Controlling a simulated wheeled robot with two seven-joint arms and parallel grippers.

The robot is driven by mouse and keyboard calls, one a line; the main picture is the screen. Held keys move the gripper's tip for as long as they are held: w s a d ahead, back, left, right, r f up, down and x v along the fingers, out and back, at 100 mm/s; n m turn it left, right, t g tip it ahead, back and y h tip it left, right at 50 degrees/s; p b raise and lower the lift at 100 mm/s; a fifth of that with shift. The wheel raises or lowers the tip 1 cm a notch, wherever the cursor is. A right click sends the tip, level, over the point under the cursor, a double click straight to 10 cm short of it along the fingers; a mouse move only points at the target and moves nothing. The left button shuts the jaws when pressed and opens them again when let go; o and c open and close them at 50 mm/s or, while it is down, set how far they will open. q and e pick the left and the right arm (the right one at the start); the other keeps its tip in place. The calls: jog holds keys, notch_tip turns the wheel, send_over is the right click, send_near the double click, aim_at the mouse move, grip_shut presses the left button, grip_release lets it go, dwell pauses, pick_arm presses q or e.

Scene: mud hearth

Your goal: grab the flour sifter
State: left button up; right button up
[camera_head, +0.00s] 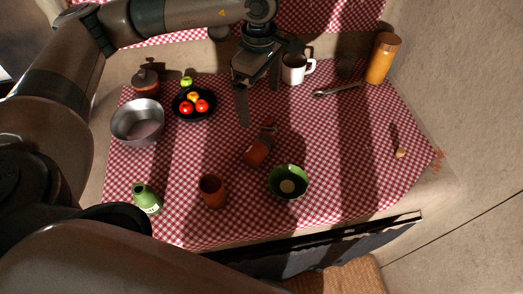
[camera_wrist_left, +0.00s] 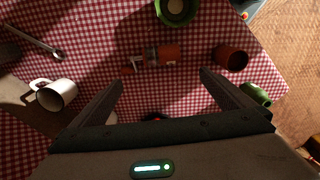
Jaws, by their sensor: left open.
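A red-brown cylinder with a grey band, which looks like the flour sifter (camera_head: 257,152), lies on its side near the middle of the checked cloth. In the left wrist view the sifter (camera_wrist_left: 167,53) lies ahead of the fingers, with a small pale handle-like part at its left end. My left gripper (camera_head: 259,96) is open and empty above the cloth, behind the sifter and apart from it. In the left wrist view its two fingers (camera_wrist_left: 161,79) are spread wide, with the sifter beyond the gap between them. My right gripper is not in view.
A green bowl (camera_head: 289,183) and terracotta cup (camera_head: 213,191) stand near the sifter. A green bottle (camera_head: 146,198), metal pot (camera_head: 138,122), black fruit plate (camera_head: 194,113), white mug (camera_head: 294,68), ladle (camera_head: 340,90) and tall orange cylinder (camera_head: 382,58) surround them. The cloth's right side is mostly clear.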

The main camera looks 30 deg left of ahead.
pick_arm(q)
jog(key=p, duration=0.5)
send_over(261, 143)
notch_tip(261, 143, down, 11)
jog(key=shift+f, duration=0.6)
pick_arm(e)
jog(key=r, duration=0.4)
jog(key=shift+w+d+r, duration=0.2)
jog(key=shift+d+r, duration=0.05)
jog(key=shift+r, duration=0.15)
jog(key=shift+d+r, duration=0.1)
